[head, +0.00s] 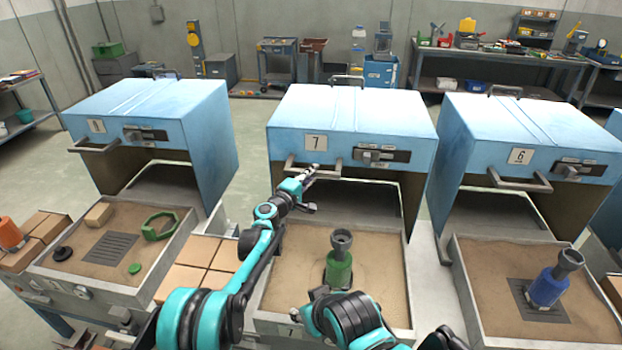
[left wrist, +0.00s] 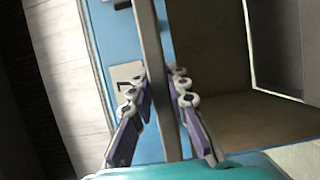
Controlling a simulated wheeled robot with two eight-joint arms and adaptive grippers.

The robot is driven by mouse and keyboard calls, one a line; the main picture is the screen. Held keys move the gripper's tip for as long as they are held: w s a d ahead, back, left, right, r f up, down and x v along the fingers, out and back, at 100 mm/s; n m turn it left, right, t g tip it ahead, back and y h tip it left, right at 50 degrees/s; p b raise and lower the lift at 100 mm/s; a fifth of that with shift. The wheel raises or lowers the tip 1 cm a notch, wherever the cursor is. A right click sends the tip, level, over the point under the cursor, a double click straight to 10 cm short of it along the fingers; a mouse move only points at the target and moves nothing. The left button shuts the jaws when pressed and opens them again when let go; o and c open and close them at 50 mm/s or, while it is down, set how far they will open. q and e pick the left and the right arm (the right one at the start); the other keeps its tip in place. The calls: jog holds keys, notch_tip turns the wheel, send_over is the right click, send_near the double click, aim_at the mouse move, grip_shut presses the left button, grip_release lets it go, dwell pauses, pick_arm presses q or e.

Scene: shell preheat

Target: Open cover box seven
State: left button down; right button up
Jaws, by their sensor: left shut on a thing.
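Cover box seven (head: 380,115) is a light blue hood with a "7" plate, standing behind a sand tray (head: 408,285). Its front is open below the blue face. Its grey bar handle (head: 345,173) runs along the lower front edge. My left gripper (head: 308,178) is at the left part of that handle. In the left wrist view, the bar (left wrist: 151,45) passes between the two fingers of the left gripper (left wrist: 160,95), which is shut on it. My right gripper (head: 303,310) seems to be low over the tray's front; its jaws are unclear.
A green fitting with a grey cup top (head: 340,265) stands in tray seven, close to my arms. Box six (head: 530,130) stands to the right, with a blue fitting (head: 550,285) in its tray. Another blue box (head: 150,115) stands left. Cardboard boxes (head: 205,255) sit between trays.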

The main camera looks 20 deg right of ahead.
pick_arm(q)
jog(key=shift+w+d, duration=0.3)
jog(key=shift+w, duration=0.1)
jog(key=c, duration=1.4)
grip_release()
jog(key=shift+c, duration=0.2)
jog(key=v, duration=1.2)
